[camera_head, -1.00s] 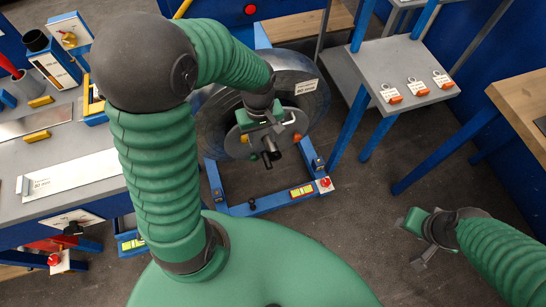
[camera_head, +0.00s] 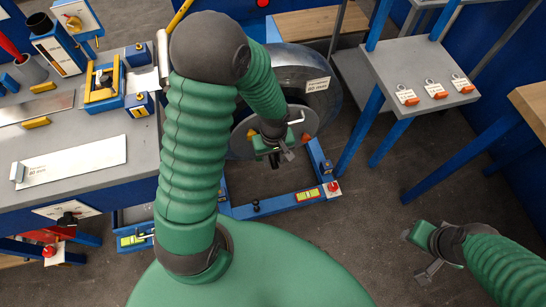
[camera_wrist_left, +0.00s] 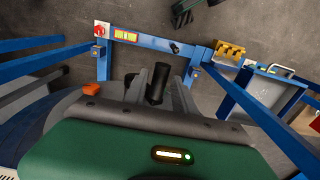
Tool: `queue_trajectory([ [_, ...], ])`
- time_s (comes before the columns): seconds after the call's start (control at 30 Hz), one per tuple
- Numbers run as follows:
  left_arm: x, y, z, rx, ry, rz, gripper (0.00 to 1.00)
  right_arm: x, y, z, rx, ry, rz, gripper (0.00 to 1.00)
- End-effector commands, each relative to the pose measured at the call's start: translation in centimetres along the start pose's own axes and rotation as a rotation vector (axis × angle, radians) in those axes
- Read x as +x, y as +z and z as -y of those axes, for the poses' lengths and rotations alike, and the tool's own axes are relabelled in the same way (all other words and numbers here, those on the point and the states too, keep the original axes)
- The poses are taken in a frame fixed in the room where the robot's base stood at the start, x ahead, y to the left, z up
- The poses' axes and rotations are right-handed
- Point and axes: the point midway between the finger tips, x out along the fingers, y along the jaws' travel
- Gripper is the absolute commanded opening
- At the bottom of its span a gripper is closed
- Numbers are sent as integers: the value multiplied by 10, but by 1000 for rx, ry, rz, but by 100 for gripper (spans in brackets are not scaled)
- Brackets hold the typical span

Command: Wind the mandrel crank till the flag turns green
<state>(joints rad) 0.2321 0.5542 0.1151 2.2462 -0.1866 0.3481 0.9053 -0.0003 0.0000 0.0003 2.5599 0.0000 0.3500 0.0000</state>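The mandrel unit has a large grey drum (camera_head: 318,98) and a smaller grey disc (camera_head: 312,122) facing me. An orange knob (camera_head: 305,137) shows on the disc; it also appears in the left wrist view (camera_wrist_left: 90,88). My left gripper (camera_head: 275,157) is in front of the disc and hides part of it. In the left wrist view, a black crank handle (camera_wrist_left: 157,86) stands between its parted fingers (camera_wrist_left: 162,85), with a narrow gap on one side. My right gripper (camera_head: 417,246) is open and empty above the floor at right. I cannot make out a flag for certain.
A grey bench (camera_head: 130,190) stands at left. A grey shelf (camera_head: 410,70) with several orange-tagged pieces stands at upper right. Floor between the frame and my right gripper is clear.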

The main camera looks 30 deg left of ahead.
Motion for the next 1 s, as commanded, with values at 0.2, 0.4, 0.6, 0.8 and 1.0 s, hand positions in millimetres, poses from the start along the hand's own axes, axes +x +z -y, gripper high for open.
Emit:
queue_trajectory([
  [0.2, 1, -1, 1, 0, 2, 3, 2, 0, 0, 0, 1, 0, 0, 42],
  [0.4, 1, -2, 1, 0, 2, 3, 0, 0, 0, 0, 0, 0, 0, 42],
  [0.6, 1, -3, 0, -1, 3, -1, 0, 0, 0, 0, 0, 0, 0, 42],
  [0.8, 0, -4, 0, -1, 6, -4, 0, 0, 0, 0, 1, 0, 0, 42],
  [1.0, 0, -5, -1, -1, 8, -6, 0, 0, 0, 0, 1, 0, 0, 42],
])
